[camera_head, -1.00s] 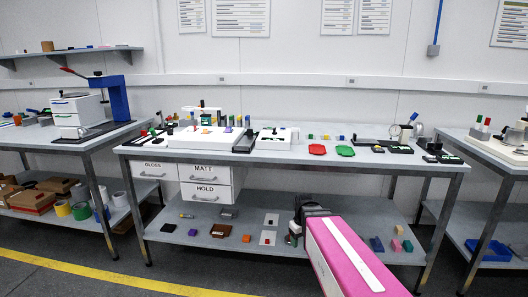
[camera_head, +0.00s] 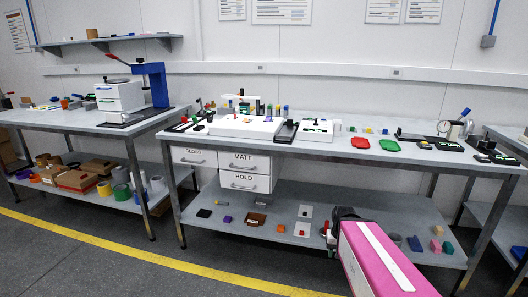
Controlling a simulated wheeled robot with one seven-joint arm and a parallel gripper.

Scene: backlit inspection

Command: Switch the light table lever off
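A white light table (camera_head: 245,127) appears to be the low white box on the middle bench, with small coloured pieces along its top. Small dark control parts (camera_head: 197,121) sit at its left, and a white box with dark and green parts (camera_head: 316,131) stands to its right. Which of these is the lever, and its position, is too small to tell. My gripper (camera_head: 333,235) is the dark end of my pink arm, low in front of the bench and well apart from the light table. Its fingers are too small and dark to read.
The middle bench (camera_head: 300,147) has white drawers (camera_head: 244,171) under its left part and a lower shelf with small items. Another bench (camera_head: 75,117) stands at left. The floor in front is clear.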

